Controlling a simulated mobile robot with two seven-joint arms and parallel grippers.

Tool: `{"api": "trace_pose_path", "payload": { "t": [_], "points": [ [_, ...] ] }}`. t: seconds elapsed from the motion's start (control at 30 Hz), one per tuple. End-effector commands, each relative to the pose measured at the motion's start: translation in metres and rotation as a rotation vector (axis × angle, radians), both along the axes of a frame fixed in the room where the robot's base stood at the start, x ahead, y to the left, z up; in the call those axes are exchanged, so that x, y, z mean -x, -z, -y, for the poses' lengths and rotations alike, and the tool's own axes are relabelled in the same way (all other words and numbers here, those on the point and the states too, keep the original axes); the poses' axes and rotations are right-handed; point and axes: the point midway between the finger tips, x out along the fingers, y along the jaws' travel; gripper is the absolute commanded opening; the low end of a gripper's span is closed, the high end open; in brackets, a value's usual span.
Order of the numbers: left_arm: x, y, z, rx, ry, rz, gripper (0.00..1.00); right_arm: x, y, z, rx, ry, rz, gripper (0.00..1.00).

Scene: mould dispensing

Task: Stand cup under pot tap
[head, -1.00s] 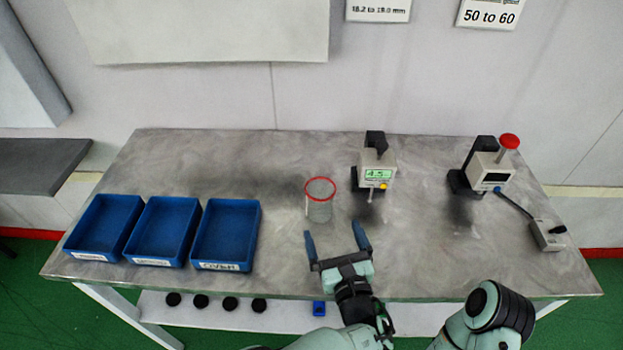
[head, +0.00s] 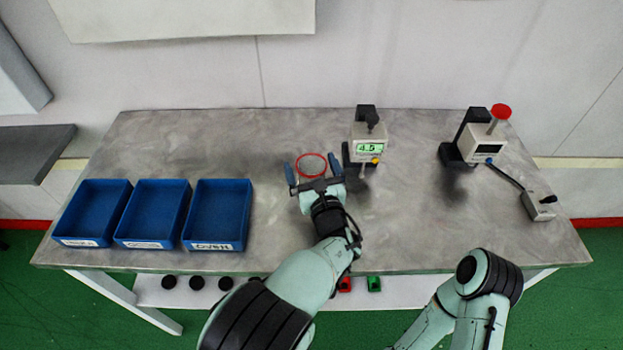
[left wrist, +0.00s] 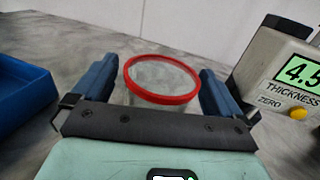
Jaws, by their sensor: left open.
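A clear cup with a red rim (head: 312,158) stands upright on the grey table; it also shows in the left wrist view (left wrist: 160,80). My left gripper (head: 312,172) is open, with its two blue fingers on either side of the cup. In the left wrist view, the left gripper (left wrist: 158,88) has small gaps between its fingers and the cup; its palm hides the cup's lower part. My right arm shows at the lower right, but I see no gripper on it. I cannot make out a pot or a tap.
A thickness gauge (head: 368,144) stands close right of the cup. Three blue bins (head: 250,212) sit on the left. A second instrument (head: 482,147) with a red knob and a cabled box (head: 538,206) are on the right. The table's front middle-right is clear.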

Motion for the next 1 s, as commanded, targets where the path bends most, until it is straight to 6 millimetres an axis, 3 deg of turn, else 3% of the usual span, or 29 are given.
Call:
{"api": "trace_pose_path", "payload": {
  "t": [0.13,0.37,0.4,0.53,0.57,1.0],
  "points": [
    [-0.015,0.0,-0.004,0.0,0.0,0.0,1.0,0.0,0.0,0.0,0.0,0.0,0.001,1.0],
    [-0.017,0.0,-0.004,0.0,0.001,0.0,1.0,0.0,0.0,0.0,0.0,0.0,0.001,1.0],
    [-0.016,0.0,-0.004,0.0,0.001,0.0,0.94,0.0,0.0,0.0,0.0,0.0,0.001,1.0],
    [-0.016,0.0,-0.004,0.0,0.001,0.0,0.51,0.0,0.0,0.0,0.0,0.0,0.001,1.0],
    [-0.016,0.0,-0.004,0.0,0.001,0.0,0.48,0.0,0.0,0.0,0.0,0.0,0.001,1.0],
    [-0.016,-0.01,-0.004,0.001,0.001,0.001,0.48,0.0,-0.002,0.0,0.0,0.0,-0.001,1.0]
  ]
}}
